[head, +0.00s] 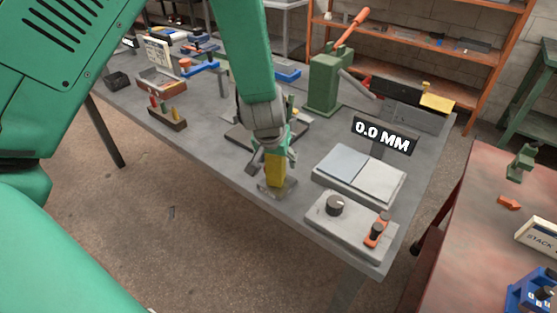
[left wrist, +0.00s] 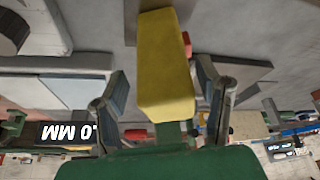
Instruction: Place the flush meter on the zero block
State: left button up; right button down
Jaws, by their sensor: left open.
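A yellow upright block, which looks like the flush meter (head: 275,174), stands on a small grey base near the front edge of the grey bench. It also shows large in the middle of the left wrist view (left wrist: 165,65). My left gripper (head: 272,164) is over it with its fingers open, one on each side. In the left wrist view, gaps show between the yellow block and both fingers (left wrist: 162,80). A low block with a bluish and a pale plate (head: 360,175), possibly the zero block, lies to the right. My right gripper is not in view.
A display reading 0.0 MM (head: 384,136) stands behind the plates. A grey panel with a black knob (head: 335,205) and an orange-black part (head: 377,230) is at the front right. A green press (head: 324,82) with an orange handle stands behind. A red table (head: 470,230) is at right.

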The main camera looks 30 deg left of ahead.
pick_arm(q)
jog(key=v, duration=1)
jog(key=s+a+f+m+g, duration=0.1)
jog(key=s+f+m+g, duration=0.15)
jog(key=s+f, duration=1.25)
jog(key=s+d+f+m+g+h, duration=0.1)
jog(key=s+d+f, duration=0.2)
jog(key=s+f, duration=0.7)
jog(key=shift+s+m+p, duration=0.3)
jog(key=shift+s+m, duration=0.05)
jog(key=shift+s, duration=0.2)
jog(key=shift+d, duration=0.15)
notch_tip(320, 180, down, 12)
jog(key=b, duration=1.2)
jog(key=shift+f, duration=0.2)
jog(key=shift+w, duration=0.15)
